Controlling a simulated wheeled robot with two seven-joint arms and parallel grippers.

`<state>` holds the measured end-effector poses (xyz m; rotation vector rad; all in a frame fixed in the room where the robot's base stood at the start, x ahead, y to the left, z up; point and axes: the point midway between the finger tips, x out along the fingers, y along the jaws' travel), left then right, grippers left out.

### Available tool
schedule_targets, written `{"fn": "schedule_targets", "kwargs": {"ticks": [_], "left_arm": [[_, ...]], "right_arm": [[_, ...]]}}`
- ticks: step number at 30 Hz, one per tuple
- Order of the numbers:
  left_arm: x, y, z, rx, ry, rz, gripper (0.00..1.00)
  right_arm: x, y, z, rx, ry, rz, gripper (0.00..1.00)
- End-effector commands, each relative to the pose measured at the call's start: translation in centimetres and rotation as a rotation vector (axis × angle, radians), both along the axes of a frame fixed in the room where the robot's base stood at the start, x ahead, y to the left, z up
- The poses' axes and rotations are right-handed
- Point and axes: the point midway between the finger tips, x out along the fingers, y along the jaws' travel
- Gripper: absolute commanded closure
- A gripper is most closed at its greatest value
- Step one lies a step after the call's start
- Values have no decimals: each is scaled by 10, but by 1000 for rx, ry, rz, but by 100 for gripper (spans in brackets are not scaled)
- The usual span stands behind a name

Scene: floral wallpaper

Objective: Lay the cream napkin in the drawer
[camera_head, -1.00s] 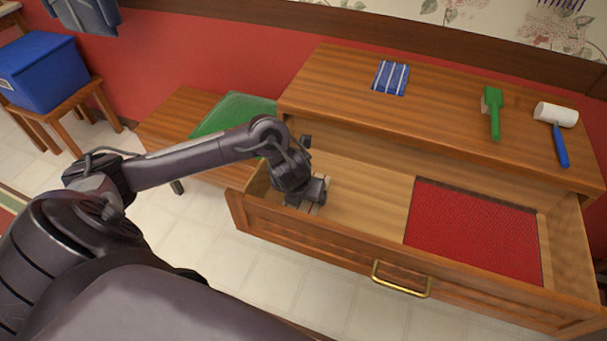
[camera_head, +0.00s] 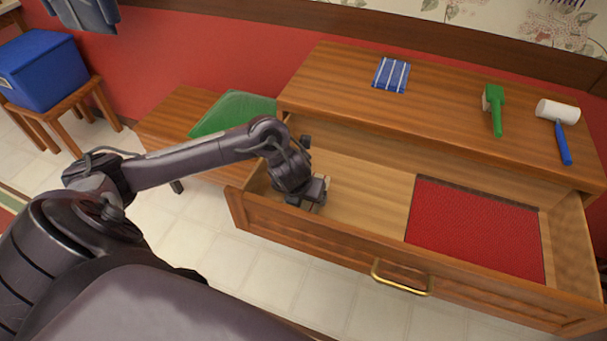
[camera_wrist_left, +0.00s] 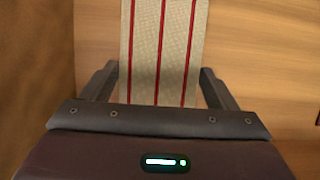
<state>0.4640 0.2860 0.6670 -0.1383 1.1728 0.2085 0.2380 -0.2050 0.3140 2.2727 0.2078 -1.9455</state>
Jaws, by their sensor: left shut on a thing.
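The cream napkin (camera_wrist_left: 165,45) with red stripes shows in the left wrist view, over the wooden drawer bottom. My left gripper (camera_head: 314,196) is inside the left end of the open drawer (camera_head: 365,205) and is shut on the napkin. In the left wrist view its fingers (camera_wrist_left: 160,82) stand at either side of the napkin. In the head view the gripper hides almost all of the napkin. I cannot tell whether the napkin touches the drawer bottom. My right gripper is not in view.
A red mat (camera_head: 475,228) covers the drawer's right part; bare wood lies between it and my gripper. On the cabinet top are a blue striped cloth (camera_head: 391,75), a green brush (camera_head: 495,108) and a mallet (camera_head: 561,135). A green cushion (camera_head: 232,111) lies left of the drawer.

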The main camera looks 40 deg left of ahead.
Motion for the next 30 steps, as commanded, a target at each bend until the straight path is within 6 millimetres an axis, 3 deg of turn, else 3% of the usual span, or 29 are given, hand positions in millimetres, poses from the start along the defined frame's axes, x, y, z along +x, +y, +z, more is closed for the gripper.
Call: {"fn": "schedule_targets", "kwargs": {"ticks": [17, 18, 22, 30], "left_arm": [[0, 0, -13, 0, 0, -1, 45], [0, 0, -13, 0, 0, -1, 18], [0, 0, -12, 0, 0, 0, 1], [0, 0, -12, 0, 0, 0, 0]], "right_arm": [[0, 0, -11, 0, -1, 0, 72], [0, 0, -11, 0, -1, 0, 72], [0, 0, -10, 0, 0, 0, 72], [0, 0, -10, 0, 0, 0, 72]]}}
